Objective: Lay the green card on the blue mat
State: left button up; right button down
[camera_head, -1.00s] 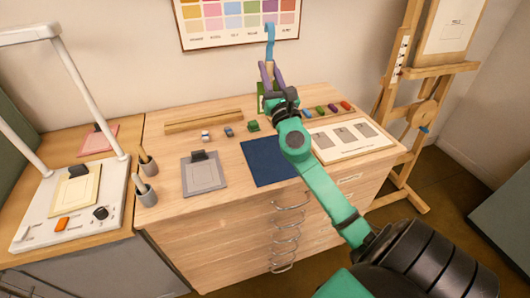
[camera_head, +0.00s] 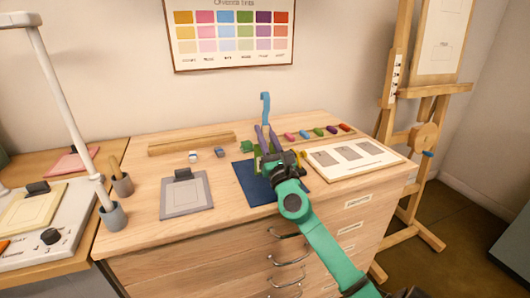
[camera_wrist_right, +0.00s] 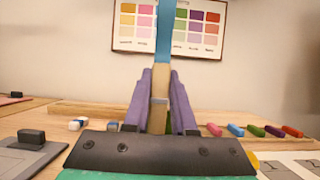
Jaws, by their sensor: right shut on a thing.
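The blue mat (camera_head: 244,178) lies flat near the front middle of the worktop, partly covered by my right arm. My right gripper (camera_head: 266,140), with purple fingers, is above the mat's back part. My left gripper is out of view.
A grey clipboard (camera_head: 186,197) lies left of the mat, and a white board (camera_head: 335,172) with grey panels lies right. Coloured sticks (camera_head: 318,131) line the back right. A wooden rail (camera_head: 193,143) and small blocks (camera_head: 193,157) are behind.

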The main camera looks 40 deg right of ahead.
jog(key=shift+f, duration=0.7)
jog(key=shift+r, duration=0.2)
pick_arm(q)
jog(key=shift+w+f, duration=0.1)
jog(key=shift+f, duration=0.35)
pick_arm(e)
jog(key=shift+f, duration=0.1)
jog(key=c, duration=0.7)
grip_release()
jog(key=shift+c, duration=0.2)
